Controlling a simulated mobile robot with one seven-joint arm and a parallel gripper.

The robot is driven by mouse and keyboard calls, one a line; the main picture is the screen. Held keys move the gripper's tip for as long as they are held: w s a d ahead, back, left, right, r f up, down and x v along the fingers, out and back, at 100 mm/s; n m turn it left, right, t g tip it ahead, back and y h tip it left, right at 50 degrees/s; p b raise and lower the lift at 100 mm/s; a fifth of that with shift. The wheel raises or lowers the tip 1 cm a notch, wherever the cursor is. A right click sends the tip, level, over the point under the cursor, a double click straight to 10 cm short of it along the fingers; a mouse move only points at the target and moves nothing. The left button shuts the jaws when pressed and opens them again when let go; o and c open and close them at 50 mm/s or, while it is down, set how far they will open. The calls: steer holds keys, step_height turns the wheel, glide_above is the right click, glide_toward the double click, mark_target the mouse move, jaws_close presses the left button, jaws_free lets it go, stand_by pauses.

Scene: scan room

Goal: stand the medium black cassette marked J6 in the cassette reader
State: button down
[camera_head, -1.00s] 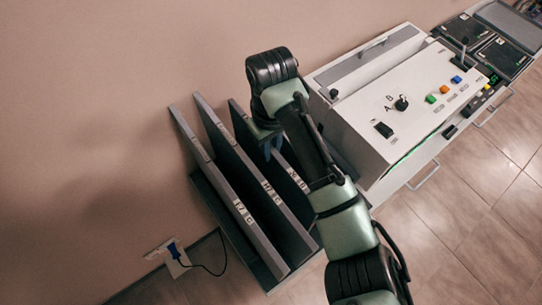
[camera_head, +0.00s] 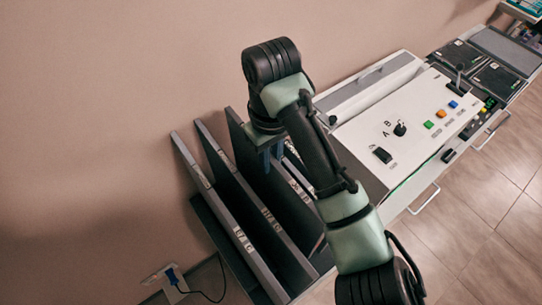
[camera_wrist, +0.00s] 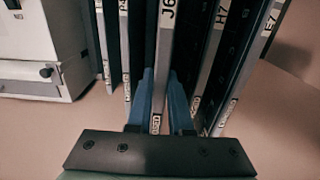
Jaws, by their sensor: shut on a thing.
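The black cassette marked J6 (camera_wrist: 166,45) stands in the middle of the wrist view, its grey edge with the white label facing the camera. My gripper (camera_wrist: 160,88) has its two blue fingers on either side of this edge and is shut on it. In the head view my gripper (camera_head: 270,157) is over the rack, at a cassette (camera_head: 235,119) whose top end stands higher than its neighbours; part of it is hidden behind my arm. A white console (camera_head: 405,125) with coloured buttons stands right of the rack; I cannot tell whether it is the cassette reader.
Cassettes marked H7 (camera_wrist: 221,18) and E7 (camera_wrist: 270,22) stand close to the right of J6, with other cassettes close on the left. The dark rack (camera_head: 228,240) holds them. The wall above the rack is clear.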

steer(key=shift+r+p, duration=4.45)
steer(key=shift+p, duration=0.3)
steer(key=shift+f, duration=0.2)
